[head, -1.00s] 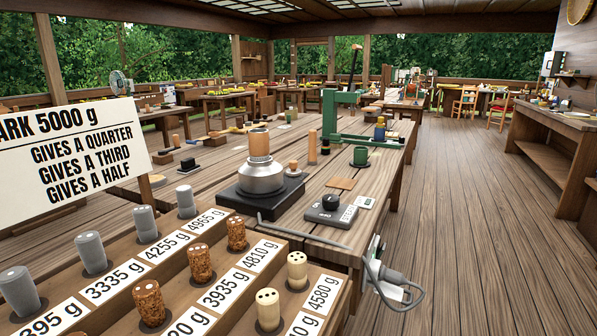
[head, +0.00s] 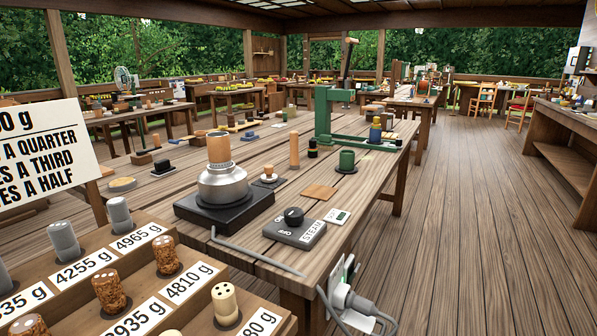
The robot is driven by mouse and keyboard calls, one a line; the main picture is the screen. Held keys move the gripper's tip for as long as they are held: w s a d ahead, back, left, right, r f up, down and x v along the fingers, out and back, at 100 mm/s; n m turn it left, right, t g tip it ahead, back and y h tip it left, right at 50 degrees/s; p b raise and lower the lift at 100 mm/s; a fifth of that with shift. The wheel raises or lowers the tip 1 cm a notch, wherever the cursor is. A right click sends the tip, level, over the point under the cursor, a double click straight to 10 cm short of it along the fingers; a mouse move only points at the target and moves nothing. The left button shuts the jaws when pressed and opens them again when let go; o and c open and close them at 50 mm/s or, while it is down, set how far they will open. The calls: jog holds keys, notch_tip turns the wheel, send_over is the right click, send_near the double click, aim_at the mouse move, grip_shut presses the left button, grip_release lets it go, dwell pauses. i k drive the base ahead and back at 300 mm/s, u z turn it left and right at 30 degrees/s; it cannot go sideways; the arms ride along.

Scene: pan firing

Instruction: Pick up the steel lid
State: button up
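A small pale round piece with a wooden knob (head: 268,176) rests on the wooden table, just right of the metal pot. It looks like the steel lid, but it is too small to be sure. The shiny steel pot (head: 223,187) stands on a black hotplate (head: 214,216), with an upright tan cylinder (head: 218,148) on top of it. My gripper and arm do not show in this view.
A grey control box with a black knob (head: 295,230) and a grey cable lie near the table's front edge. A green press (head: 323,118) stands farther back. Weights on a stepped wooden rack (head: 75,293) fill the front left. The floor at right is clear.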

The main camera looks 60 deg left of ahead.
aim_at(269, 177)
jog(key=u, duration=0.05)
jog(key=i, duration=2.1)
jog(key=u, duration=3.4)
jog(key=i, duration=1.15)
